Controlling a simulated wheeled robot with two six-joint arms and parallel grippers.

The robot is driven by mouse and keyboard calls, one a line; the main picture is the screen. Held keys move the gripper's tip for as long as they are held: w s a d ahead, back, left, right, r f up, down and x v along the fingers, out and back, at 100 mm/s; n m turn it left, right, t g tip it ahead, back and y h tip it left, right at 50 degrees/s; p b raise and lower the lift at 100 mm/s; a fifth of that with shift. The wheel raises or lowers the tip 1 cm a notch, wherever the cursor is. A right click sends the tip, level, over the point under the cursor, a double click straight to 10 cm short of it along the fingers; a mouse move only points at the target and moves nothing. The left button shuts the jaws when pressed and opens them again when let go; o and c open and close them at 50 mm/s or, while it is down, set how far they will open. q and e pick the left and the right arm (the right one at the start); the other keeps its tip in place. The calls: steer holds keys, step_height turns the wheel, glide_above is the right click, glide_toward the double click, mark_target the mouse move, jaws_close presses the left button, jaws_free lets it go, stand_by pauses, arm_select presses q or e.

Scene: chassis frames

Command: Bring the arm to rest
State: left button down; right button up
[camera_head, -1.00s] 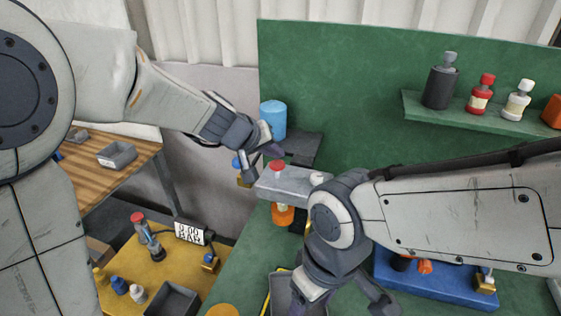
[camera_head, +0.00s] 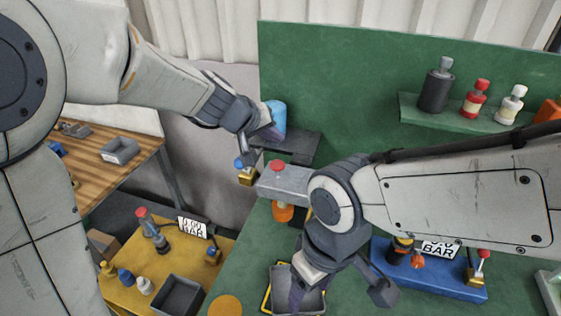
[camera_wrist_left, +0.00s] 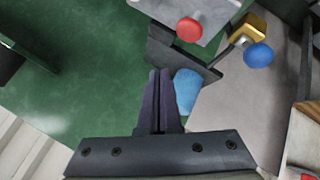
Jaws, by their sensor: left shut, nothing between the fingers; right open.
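My left gripper (camera_head: 268,115) is shut and empty. In the head view its fingers are in front of a blue cylinder (camera_head: 278,108) on a dark shelf (camera_head: 300,146). In the left wrist view the two dark fingers (camera_wrist_left: 159,75) lie together, with the blue cylinder (camera_wrist_left: 187,88) just beside them; whether they touch it I cannot tell. My right gripper (camera_head: 338,294) is open, low over the green bench, with one finger over a grey tray (camera_head: 313,302). My right forearm hides part of the bench.
A grey block with a red knob (camera_head: 277,165) and a brass valve with a blue knob (camera_head: 246,177) are close below my left gripper. A blue base (camera_head: 440,285) with a gauge is right of my right gripper. Bottles (camera_head: 438,88) stand on the wall shelf. A yellow table (camera_head: 215,278) is lower left.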

stand_by(0.5)
arm_select(q)
steer(key=s+d+f+m+g+b, duration=0.2)
steer(key=s+d+f+m+g, duration=0.15)
steer(key=s, duration=0.65)
steer(key=s+a+f+m+g+y+b, duration=0.2)
steer(key=s+f, duration=0.3)
steer(key=s, duration=0.5)
steer(key=s+a+f+m+g+y+b, duration=0.2)
steer(key=s+a+f, duration=0.3)
steer(key=s, duration=0.6)
steer(key=shift+f+m, duration=0.4)
steer(key=shift+m, duration=0.35)
